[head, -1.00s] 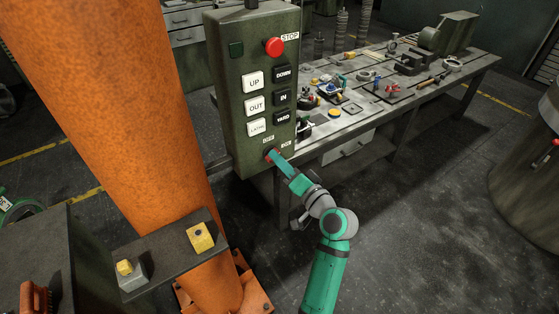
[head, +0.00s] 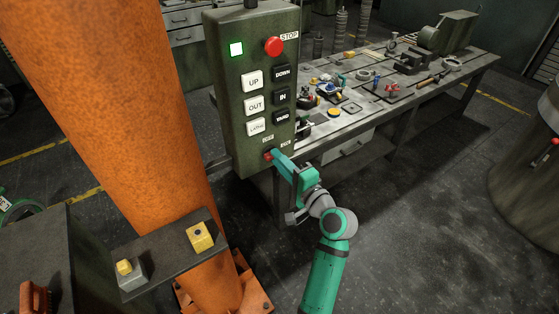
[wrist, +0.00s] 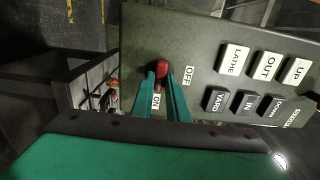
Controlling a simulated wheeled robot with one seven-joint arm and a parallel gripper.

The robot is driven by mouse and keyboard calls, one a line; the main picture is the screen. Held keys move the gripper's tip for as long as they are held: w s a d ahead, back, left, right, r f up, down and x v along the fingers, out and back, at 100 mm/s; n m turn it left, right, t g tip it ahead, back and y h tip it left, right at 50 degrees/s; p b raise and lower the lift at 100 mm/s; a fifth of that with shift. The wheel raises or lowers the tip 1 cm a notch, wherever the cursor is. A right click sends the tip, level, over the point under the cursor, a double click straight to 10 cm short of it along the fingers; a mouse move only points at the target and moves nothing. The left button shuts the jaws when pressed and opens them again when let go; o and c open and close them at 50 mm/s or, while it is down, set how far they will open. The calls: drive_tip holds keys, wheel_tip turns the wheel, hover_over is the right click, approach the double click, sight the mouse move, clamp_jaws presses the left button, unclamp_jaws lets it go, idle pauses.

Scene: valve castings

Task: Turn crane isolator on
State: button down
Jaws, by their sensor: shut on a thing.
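The crane control box (head: 250,90) is a dark green pendant in front of the orange column. Its isolator is a red handle (wrist: 162,70) low on the face, between the OFF label (wrist: 188,75) and the ON label (wrist: 156,100). In the wrist view the handle lies toward ON. My gripper (head: 276,156) is at the box's lower end, and in the wrist view its green fingers (wrist: 164,84) are shut on the red handle. In the head view the fingers partly hide the handle.
White and black push buttons and a red STOP button (head: 274,46) sit above the isolator. The orange column (head: 130,110) stands close at left. A cluttered workbench (head: 455,72) is behind the box. Open floor (head: 430,200) lies to the right.

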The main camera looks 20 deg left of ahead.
drive_tip(key=shift+f, duration=0.1)
idle(0.3)
drive_tip(key=c, duration=1.7)
unclamp_jaws()
drive_tip(key=shift+a, duration=0.1)
drive_tip(key=v, duration=1.1)
